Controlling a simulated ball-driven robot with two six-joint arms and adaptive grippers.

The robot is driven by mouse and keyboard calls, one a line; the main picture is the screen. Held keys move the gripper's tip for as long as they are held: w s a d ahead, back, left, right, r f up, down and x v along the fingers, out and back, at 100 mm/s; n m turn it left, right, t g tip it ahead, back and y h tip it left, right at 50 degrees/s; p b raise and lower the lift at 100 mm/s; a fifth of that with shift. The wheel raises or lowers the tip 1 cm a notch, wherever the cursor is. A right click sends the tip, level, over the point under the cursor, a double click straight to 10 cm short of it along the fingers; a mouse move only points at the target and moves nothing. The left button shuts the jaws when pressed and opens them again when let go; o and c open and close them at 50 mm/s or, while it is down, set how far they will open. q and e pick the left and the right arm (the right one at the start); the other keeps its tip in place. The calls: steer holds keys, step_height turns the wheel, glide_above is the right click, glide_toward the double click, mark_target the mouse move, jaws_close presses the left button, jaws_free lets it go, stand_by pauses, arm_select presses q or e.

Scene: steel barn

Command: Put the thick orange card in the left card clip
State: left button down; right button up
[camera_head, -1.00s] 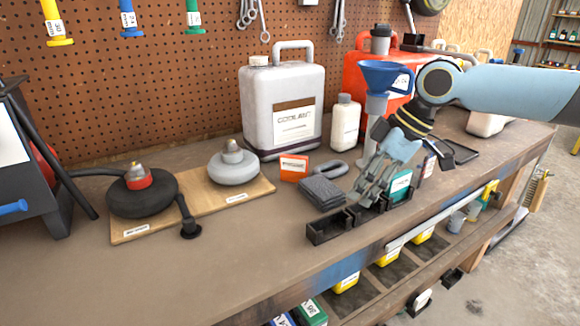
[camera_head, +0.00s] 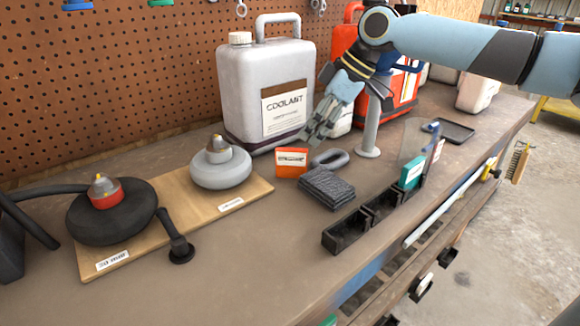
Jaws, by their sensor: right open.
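The thick orange card (camera_head: 291,162) stands upright on the bench in front of the coolant jug, with a pale label on its face. The left card clip (camera_head: 345,235) is a black, empty holder near the bench's front edge. Beside it stand an empty middle clip (camera_head: 381,208) and a clip holding a teal card (camera_head: 411,172). My right gripper (camera_head: 312,138) is open and empty, its fingers pointing down just above and to the right of the orange card, apart from it as far as I can tell. My left gripper is out of view.
A folded dark cloth (camera_head: 327,188) and a grey ring-shaped item (camera_head: 329,159) lie right of the card. The grey coolant jug (camera_head: 265,95) stands behind. A wooden board (camera_head: 150,223) with two round devices is at left.

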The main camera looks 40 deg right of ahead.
mark_target(293, 149)
steer(key=shift+w+a+f, duration=0.2)
steer(key=shift+w+f, duration=0.1)
steer(key=shift+f, duration=0.1)
steer(key=shift+w+f, duration=0.1)
steer(key=shift+f, duration=0.05)
steer(key=x, duration=0.4)
steer(key=shift+w+a, duration=0.15)
steer(key=shift+w, duration=0.25)
steer(key=shift+w+a+f, duration=0.15)
steer(key=shift+f, duration=0.15)
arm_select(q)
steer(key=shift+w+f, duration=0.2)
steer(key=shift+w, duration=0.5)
arm_select(e)
jaws_close()
